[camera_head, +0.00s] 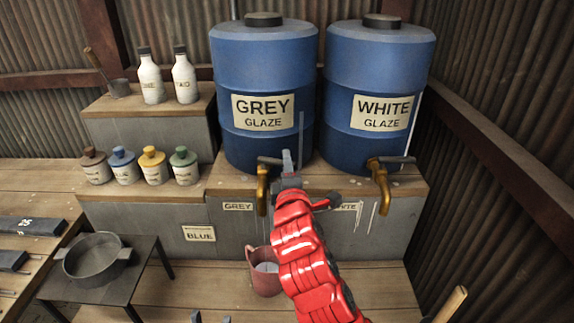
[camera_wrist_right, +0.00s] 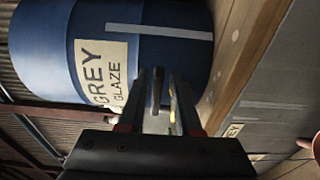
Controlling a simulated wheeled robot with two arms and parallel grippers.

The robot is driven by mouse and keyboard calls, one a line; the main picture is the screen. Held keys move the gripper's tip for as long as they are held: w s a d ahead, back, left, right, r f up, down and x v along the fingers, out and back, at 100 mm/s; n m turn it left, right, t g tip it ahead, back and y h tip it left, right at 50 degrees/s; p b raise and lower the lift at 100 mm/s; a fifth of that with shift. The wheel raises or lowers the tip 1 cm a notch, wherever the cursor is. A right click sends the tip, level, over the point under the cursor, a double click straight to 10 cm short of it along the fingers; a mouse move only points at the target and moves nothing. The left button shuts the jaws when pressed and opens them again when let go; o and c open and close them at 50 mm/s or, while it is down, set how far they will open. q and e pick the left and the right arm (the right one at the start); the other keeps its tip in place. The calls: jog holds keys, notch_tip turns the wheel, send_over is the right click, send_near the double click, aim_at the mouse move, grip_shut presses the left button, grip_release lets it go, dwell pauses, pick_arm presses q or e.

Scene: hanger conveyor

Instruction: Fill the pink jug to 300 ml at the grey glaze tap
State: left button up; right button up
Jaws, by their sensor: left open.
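The pink jug (camera_head: 258,280) stands upright on the lower wooden bench, below the grey glaze tap (camera_head: 262,190). A pale grey patch shows inside it; its level cannot be read, and my right arm covers its right side. No stream shows under the brass spout. My right gripper (camera_head: 287,160) is at the tap's lever; in the right wrist view its fingers (camera_wrist_right: 163,100) stand apart, with the grey lever (camera_wrist_right: 157,88) and brass between them. My left gripper (camera_head: 211,318) shows only its fingertips at the bottom edge, apart and empty.
The grey barrel (camera_head: 262,65) stands behind my right gripper. A pan (camera_head: 95,262) sits on a small stand at left. Several capped bottles (camera_head: 152,165) stand on the left step.

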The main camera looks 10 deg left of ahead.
jog(key=shift+o, duration=0.6)
jog(key=shift+r, duration=0.1)
jog(key=shift+s, duration=0.15)
jog(key=shift+s+d, duration=0.1)
jog(key=shift+s, duration=0.25)
jog(key=s+d+p, duration=0.3)
jog(key=s+p, duration=1.3)
dwell(1.6)
